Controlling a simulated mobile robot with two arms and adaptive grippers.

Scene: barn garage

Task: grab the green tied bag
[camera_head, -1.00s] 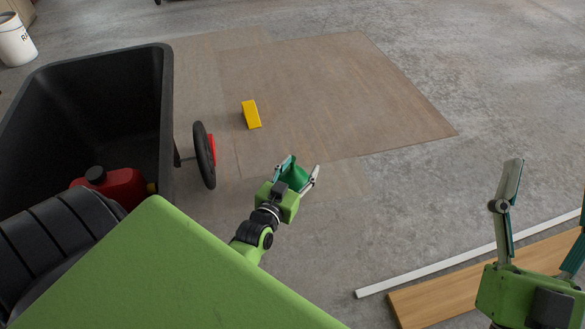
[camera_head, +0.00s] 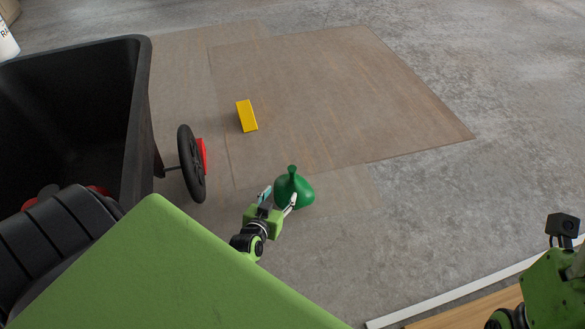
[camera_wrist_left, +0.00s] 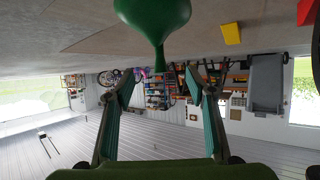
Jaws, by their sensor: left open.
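The green tied bag (camera_head: 296,190) stands upright on the concrete floor, round below with a narrow neck on top. It also shows in the left wrist view (camera_wrist_left: 152,14), at the top edge and upside down, its neck pointing toward the gap between the fingertips. My left gripper (camera_head: 278,197) is open and empty, just left of the bag in the head view; one fingertip overlaps the bag's left side, and I cannot tell whether it touches. In the wrist view the left fingers (camera_wrist_left: 162,76) are spread wide. My right gripper's green body (camera_head: 555,288) is at the right edge, its fingers not visible.
A black cart (camera_head: 140,120) with a wheel (camera_head: 191,163) stands at the left. A yellow block (camera_head: 247,116) lies on the brown floor sheet (camera_head: 340,85). A white strip (camera_head: 440,298) and a wooden plank (camera_head: 470,310) lie at the lower right. Floor right of the bag is clear.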

